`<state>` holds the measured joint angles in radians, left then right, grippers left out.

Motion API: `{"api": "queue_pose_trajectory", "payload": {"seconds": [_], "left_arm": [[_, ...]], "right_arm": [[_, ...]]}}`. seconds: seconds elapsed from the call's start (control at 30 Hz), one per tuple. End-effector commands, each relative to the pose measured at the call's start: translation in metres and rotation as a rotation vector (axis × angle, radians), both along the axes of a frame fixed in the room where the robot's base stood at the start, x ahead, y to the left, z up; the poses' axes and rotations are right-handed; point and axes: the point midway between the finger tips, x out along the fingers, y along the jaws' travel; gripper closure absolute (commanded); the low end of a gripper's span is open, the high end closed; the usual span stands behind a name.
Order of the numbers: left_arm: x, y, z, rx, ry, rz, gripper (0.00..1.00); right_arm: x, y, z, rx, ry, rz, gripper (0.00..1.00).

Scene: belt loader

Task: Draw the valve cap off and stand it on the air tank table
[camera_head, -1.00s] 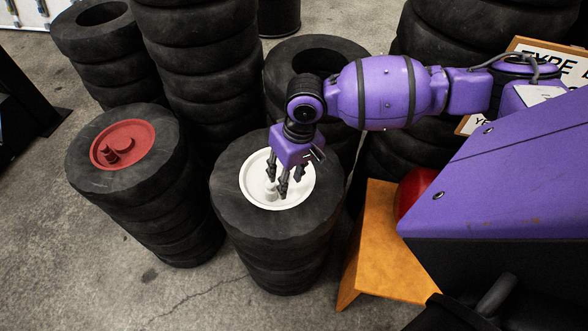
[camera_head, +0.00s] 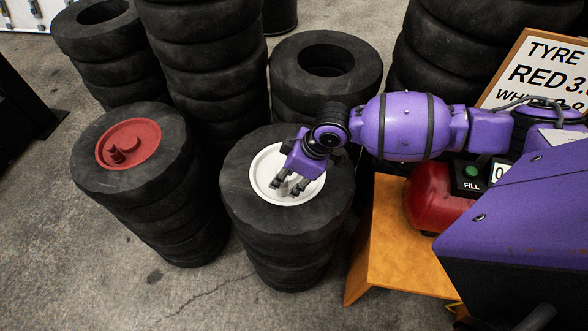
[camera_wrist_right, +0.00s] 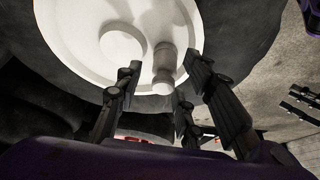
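The white wheel disc (camera_head: 262,180) lies in the top of the middle tyre stack. Dark fingers at the wrist view's right edge may be my left gripper's.
A red wheel disc (camera_head: 145,140) with its own valve sits on the left tyre stack. More black tyre stacks (camera_head: 325,75) stand behind. A FILL box (camera_head: 470,178) with a green button and a tyre sign (camera_head: 530,70) are at the right. The table's front part is bare.

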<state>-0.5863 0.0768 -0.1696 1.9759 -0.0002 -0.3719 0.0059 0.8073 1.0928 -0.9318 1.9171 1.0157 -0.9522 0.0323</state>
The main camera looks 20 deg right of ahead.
Motion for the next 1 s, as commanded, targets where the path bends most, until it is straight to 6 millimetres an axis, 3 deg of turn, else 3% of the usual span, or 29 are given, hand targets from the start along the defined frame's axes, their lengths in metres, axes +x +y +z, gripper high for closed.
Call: {"api": "queue_pose_trajectory", "payload": {"seconds": [0.2,0.53,0.8,1.0], "left_arm": [[0.001,0.006,-0.001,0.009,-0.002,0.003,0.59],[0.003,0.006,0.000,0.010,-0.007,0.001,0.59],[0.003,0.004,0.000,0.008,-0.006,-0.001,0.59],[0.003,0.004,0.000,0.007,-0.006,-0.002,0.59]], "right_arm": [[0.005,0.007,-0.019,0.001,-0.001,0.000,0.64],[0.006,0.007,-0.022,-0.001,-0.001,0.000,0.64],[0.006,0.007,-0.022,-0.001,-0.001,-0.002,1.00],[0.007,0.006,-0.022,-0.001,-0.002,-0.002,1.00]]}}
